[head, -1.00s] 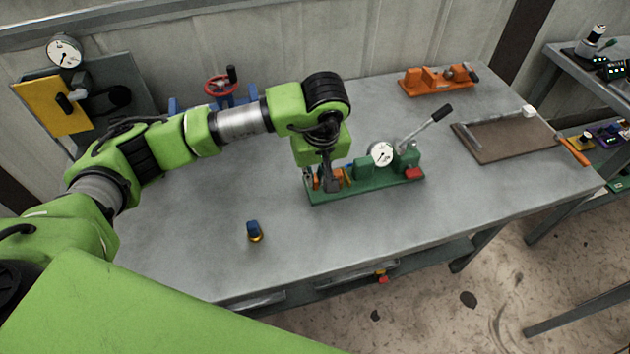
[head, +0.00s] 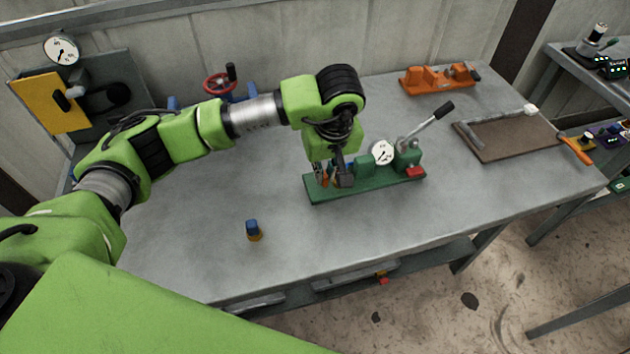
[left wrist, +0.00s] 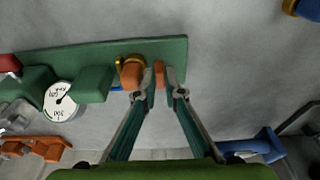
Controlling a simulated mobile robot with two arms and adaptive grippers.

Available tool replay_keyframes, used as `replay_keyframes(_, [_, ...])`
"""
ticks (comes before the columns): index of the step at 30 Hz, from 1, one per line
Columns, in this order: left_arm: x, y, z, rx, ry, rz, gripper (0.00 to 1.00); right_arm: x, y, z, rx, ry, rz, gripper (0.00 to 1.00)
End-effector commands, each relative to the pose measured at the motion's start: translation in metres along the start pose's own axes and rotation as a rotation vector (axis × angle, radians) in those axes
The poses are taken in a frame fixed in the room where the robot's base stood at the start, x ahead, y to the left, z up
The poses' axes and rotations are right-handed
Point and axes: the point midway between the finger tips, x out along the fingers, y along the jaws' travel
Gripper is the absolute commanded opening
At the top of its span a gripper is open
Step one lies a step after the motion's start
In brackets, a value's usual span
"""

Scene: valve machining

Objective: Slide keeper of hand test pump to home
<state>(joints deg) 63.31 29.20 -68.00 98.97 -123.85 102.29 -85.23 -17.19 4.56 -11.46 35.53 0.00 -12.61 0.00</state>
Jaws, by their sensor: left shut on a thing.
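The hand test pump has a green base (head: 385,184) on the bench, with a white dial gauge (head: 382,152) and a grey lever (head: 428,128) with a black grip. My left gripper (head: 333,182) is over the base's left end, pointing down. In the left wrist view its fingers (left wrist: 161,76) are shut on the orange keeper (left wrist: 159,73). An orange piece with a brass ring (left wrist: 131,72) is just left of the fingers in that view. The gripper hides much of this end in the head view. My right gripper is not in view.
A small blue and yellow part (head: 254,230) stands on the bench front. An orange fixture (head: 438,80) stands at the back. A brown board (head: 505,140) lies right. A red handwheel (head: 220,82) is behind my left arm. The bench front is mostly clear.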

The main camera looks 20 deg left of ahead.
Motion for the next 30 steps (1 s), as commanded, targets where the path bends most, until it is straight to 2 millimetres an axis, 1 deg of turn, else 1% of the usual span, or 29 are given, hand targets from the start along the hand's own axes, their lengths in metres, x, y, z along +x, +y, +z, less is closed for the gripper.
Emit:
replay_keyframes(10, [0.001, 0.012, 0.002, 0.002, -0.003, 0.003, 0.0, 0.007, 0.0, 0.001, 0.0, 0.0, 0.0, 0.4])
replay_keyframes(19, [0.0, 0.013, 0.001, 0.001, -0.002, 0.002, 0.0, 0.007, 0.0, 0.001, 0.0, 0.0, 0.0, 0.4])
replay_keyframes(20, [0.0, 0.013, 0.001, 0.001, -0.002, 0.002, 0.14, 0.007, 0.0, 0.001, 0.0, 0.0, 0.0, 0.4])
replay_keyframes(21, [0.0, 0.013, 0.001, 0.001, -0.002, 0.002, 0.25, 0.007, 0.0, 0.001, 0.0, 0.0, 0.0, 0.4])
replay_keyframes(22, [0.0, 0.013, 0.001, 0.001, -0.002, 0.002, 0.29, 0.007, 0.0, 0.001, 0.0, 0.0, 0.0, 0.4])
replay_keyframes(30, [0.001, 0.012, 0.001, 0.001, -0.002, 0.001, 0.29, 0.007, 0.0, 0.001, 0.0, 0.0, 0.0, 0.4])
